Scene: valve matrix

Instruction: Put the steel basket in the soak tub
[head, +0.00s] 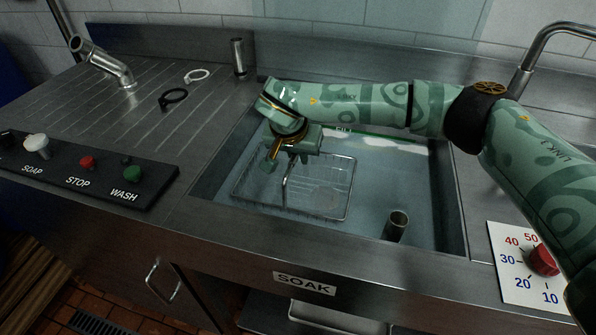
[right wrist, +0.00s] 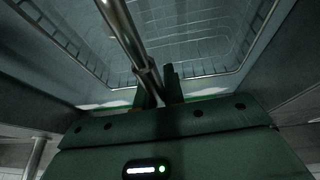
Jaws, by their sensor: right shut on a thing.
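The steel basket (head: 322,188) is a wire-mesh basket inside the soak tub (head: 452,205), within its walls and towards the left of the middle. My right gripper (head: 284,160) is above the basket, pointing down, and is shut on its upright handle (head: 285,185). In the right wrist view the fingers (right wrist: 160,88) close around the steel handle bar (right wrist: 125,35), and the basket's wire rim (right wrist: 205,75) shows beyond. I cannot tell whether the basket touches the tub floor. My left gripper is not in view.
A short upright pipe (head: 396,225) stands in the tub at the front right. A dial panel (head: 527,268) is right of the tub. A button panel (head: 85,168) is at the left.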

